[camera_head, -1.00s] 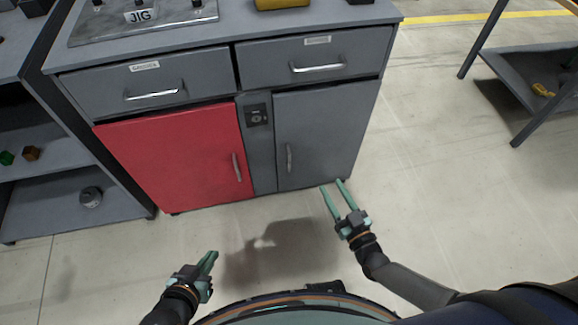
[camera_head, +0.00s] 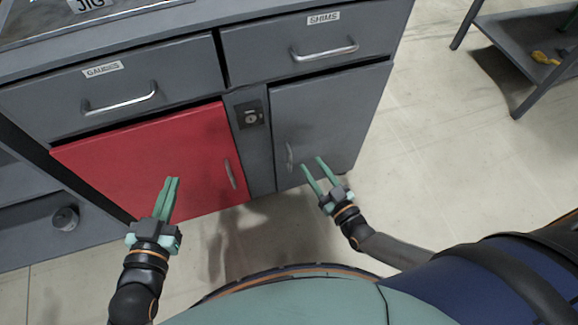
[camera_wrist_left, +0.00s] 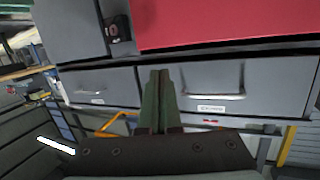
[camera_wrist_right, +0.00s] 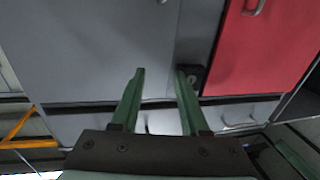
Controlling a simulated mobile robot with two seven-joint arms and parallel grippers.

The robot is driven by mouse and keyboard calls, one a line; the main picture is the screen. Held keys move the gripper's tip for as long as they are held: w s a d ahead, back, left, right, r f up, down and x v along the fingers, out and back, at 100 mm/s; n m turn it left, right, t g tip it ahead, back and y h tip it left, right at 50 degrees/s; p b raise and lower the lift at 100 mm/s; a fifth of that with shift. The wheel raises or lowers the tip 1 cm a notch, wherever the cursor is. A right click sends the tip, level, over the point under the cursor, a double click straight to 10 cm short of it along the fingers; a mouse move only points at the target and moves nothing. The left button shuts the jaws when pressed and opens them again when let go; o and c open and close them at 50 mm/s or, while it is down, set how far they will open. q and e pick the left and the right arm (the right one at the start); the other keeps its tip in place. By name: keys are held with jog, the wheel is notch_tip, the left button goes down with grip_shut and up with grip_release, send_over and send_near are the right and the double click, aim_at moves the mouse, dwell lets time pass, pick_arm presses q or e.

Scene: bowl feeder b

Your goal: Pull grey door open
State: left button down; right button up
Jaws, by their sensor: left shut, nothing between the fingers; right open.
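The grey door (camera_head: 335,118) is on the right of the cabinet in the head view and looks closed. Its upright silver handle (camera_head: 289,156) is near the door's left edge. My right gripper (camera_head: 312,162) is open and empty, its fingers pointing toward the lower part of the grey door, just right of the handle. In the right wrist view its open fingers (camera_wrist_right: 158,72) stand before the grey door (camera_wrist_right: 90,45); the handle there is only partly visible at the top edge. My left gripper (camera_head: 172,180) is shut and empty in front of the red door (camera_head: 150,160).
Above the doors are the Gauges drawer (camera_head: 110,90) and the Shims drawer (camera_head: 310,45), both with bar handles. A lock panel (camera_head: 250,115) sits between the doors. A grey shelf table (camera_head: 530,45) stands at the right. Floor right of the cabinet is clear.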

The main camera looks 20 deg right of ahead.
notch_tip(320, 180, down, 10)
jog(key=b, duration=0.8)
pick_arm(q)
jog(key=s+d+r+m+t+h+b, duration=0.1)
jog(key=s+r+m+t+h+b, duration=0.15)
jog(key=r+m+h, duration=0.35)
jog(key=s+d+r+m+t+h+b, duration=0.15)
jog(key=s+r+t+h, duration=0.25)
jog(key=r, duration=0.4)
pick_arm(e)
jog(key=b, duration=0.4)
send_over(290, 170)
notch_tip(290, 170, down, 4)
pick_arm(q)
jog(key=shift+m, duration=0.35)
jog(key=shift+w+a+f+b, duration=0.15)
jog(key=shift+f+b, duration=0.15)
jog(key=shift+f, duration=2.35)
pick_arm(e)
jog(key=shift+w+d, duration=0.1)
jog(key=shift+w, duration=0.2)
jog(key=shift+c, duration=0.4)
grip_shut()
